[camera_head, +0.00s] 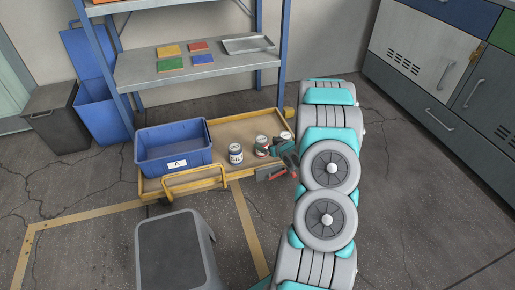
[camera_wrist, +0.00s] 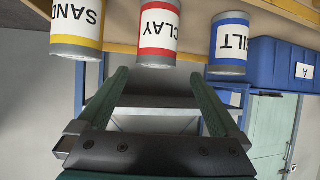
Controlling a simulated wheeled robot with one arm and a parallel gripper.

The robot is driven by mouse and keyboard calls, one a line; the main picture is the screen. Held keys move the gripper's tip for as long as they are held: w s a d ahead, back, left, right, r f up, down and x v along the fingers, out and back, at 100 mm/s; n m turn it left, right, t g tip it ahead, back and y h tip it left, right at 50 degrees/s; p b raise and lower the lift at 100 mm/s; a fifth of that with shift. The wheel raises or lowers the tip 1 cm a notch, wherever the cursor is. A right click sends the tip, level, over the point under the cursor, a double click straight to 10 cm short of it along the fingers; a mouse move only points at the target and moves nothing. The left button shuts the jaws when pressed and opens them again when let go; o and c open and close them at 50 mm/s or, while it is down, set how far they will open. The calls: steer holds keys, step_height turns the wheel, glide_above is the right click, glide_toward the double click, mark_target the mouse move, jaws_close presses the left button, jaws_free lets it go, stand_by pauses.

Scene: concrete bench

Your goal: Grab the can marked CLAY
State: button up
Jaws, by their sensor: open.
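The CLAY can (camera_wrist: 159,35), with a red-banded white label, stands between two other cans on the yellow-framed cart. In the head view the CLAY can (camera_head: 261,145) is partly hidden by my gripper (camera_head: 267,163). The wrist view is upside down. There my gripper (camera_wrist: 161,75) is open and empty, its two green fingers spread. The CLAY can lies ahead of the gap between the fingertips, not between them. The yellow-banded SAND can (camera_wrist: 77,30) is on its left and the blue-banded SILT can (camera_wrist: 230,42) on its right.
The SILT can (camera_head: 236,154) and the SAND can (camera_head: 285,136) flank the CLAY can closely. A blue bin marked A (camera_head: 172,141) fills the cart's left part. The cart's bed (camera_head: 235,125) is bare behind the cans. A shelf rack (camera_head: 200,70) stands behind.

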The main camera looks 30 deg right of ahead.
mark_target(264, 142)
steer(key=shift+f+x, duration=0.2)
steer(key=shift+x, duration=1.2)
steer(key=x, duration=0.4)
steer(key=shift+s+d+f, duration=0.1)
steer(key=shift+d, duration=0.2)
jaws_close()
